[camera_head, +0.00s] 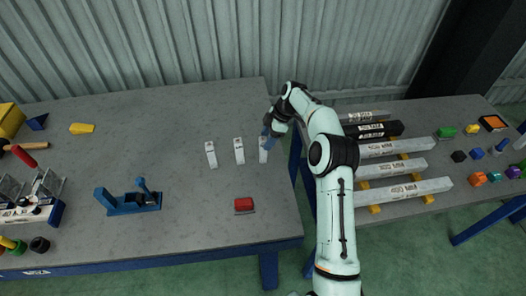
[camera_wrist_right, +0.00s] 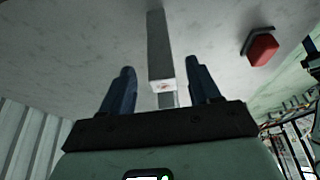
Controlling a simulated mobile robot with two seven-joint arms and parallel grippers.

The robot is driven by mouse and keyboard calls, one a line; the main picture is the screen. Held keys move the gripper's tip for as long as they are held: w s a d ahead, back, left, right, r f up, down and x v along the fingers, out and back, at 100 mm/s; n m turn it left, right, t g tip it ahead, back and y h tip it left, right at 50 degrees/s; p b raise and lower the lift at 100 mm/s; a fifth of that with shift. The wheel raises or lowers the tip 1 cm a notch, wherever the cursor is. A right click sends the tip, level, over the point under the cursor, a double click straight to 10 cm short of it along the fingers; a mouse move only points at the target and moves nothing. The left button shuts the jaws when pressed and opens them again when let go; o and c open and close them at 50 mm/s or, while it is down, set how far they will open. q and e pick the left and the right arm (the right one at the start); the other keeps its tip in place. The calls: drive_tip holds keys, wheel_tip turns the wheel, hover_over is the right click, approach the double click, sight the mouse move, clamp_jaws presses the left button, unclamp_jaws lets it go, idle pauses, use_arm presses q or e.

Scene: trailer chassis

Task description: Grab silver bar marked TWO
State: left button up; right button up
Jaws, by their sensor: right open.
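Three short silver bars stand in a row on the left table: a left one (camera_head: 211,154), a middle one (camera_head: 239,150) and a right one (camera_head: 263,156). Their markings are too small to read, so I cannot tell which is TWO. My right gripper (camera_head: 268,132) is at the far end of the right bar. In the right wrist view a silver bar (camera_wrist_right: 160,50) lies in line with the gap between the open blue fingers (camera_wrist_right: 162,85), with room on both sides. My left gripper is not in view.
Long lettered bars (camera_head: 390,170) rest on yellow supports on the right table. A gap separates the tables. A corrugated wall (camera_head: 190,45) stands behind.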

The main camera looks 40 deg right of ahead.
sight(261, 148)
drive_tip(key=shift+w+a+f, duration=0.25)
drive_tip(key=shift+f, duration=0.3)
drive_tip(key=x, duration=0.4)
drive_tip(key=shift+s+a+f, duration=0.15)
drive_tip(key=shift+s, duration=0.05)
drive_tip(key=shift+w+f, duration=0.15)
drive_tip(key=shift+f, duration=0.1)
drive_tip(key=c, duration=1.1)
